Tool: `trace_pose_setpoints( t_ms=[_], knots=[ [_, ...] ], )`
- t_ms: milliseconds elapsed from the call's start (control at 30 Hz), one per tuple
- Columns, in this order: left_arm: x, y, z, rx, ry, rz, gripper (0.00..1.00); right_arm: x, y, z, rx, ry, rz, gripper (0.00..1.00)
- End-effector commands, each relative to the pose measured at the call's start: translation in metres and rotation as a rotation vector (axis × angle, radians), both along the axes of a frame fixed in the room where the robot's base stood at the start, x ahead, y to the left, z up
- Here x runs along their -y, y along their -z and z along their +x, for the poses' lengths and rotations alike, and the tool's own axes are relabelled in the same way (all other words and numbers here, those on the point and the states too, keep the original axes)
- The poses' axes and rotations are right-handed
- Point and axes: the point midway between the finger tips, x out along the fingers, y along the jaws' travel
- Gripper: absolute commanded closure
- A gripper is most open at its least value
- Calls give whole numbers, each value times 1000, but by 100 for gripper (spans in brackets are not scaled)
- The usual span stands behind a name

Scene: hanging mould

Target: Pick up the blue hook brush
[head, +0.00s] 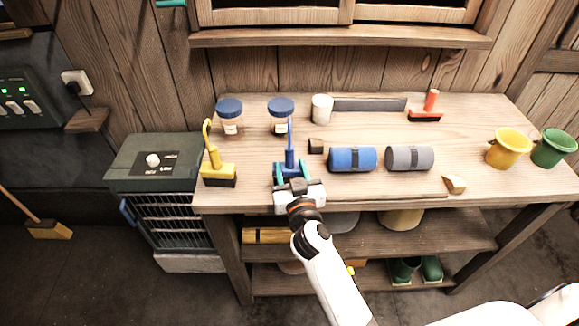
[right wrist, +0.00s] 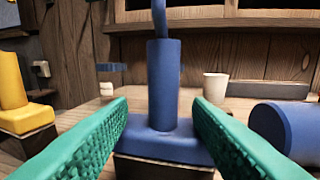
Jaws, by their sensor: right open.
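The blue hook brush (head: 290,158) stands upright near the front edge of the wooden workbench (head: 440,125). My right gripper (head: 292,170) is at it, coming from the front, and hides part of its base. In the right wrist view the brush's blue handle (right wrist: 164,85) rises between the two green fingers (right wrist: 162,112), one on each side. The fingers are open, with a gap to the handle on both sides. The dark bristles show low under the blue base. My left gripper is not in view.
A yellow hook brush (head: 216,168) stands to the left. A blue roll (head: 352,159) and a grey roll (head: 410,158) lie to the right. A small dark block (head: 316,146) and blue-lidded jars (head: 230,116) are behind.

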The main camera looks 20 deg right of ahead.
Motion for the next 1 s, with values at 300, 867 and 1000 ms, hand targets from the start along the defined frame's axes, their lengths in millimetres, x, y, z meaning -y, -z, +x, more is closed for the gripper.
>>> trace_pose_setpoints(
  t_ms=[300, 867, 1000],
  knots=[
    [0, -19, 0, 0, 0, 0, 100, 7, -10, 43, 1, 1, -2, 54],
    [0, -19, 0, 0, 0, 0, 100, 8, -8, 49, 0, 1, -1, 94],
    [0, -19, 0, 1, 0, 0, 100, 8, -9, 49, 0, 1, -1, 100]
  ],
)
